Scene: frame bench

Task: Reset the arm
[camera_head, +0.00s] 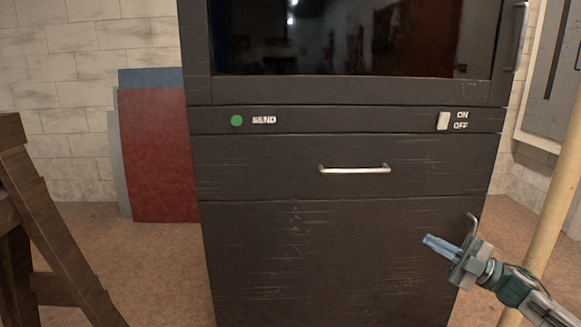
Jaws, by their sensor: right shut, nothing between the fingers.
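My right gripper (428,241) comes in from the lower right. Its bluish fingers are closed together with nothing between them and point left in front of the dark cabinet (300,250). I cannot tell how far the fingertips are from the cabinet front. The curved metal door handle (473,224) shows just behind the gripper. My left gripper is not in view.
The cabinet has a drawer handle (354,169), a green SEND button (237,120) and an ON/OFF switch (443,121). A wooden frame (50,235) is at left, a pale pole (556,200) at right.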

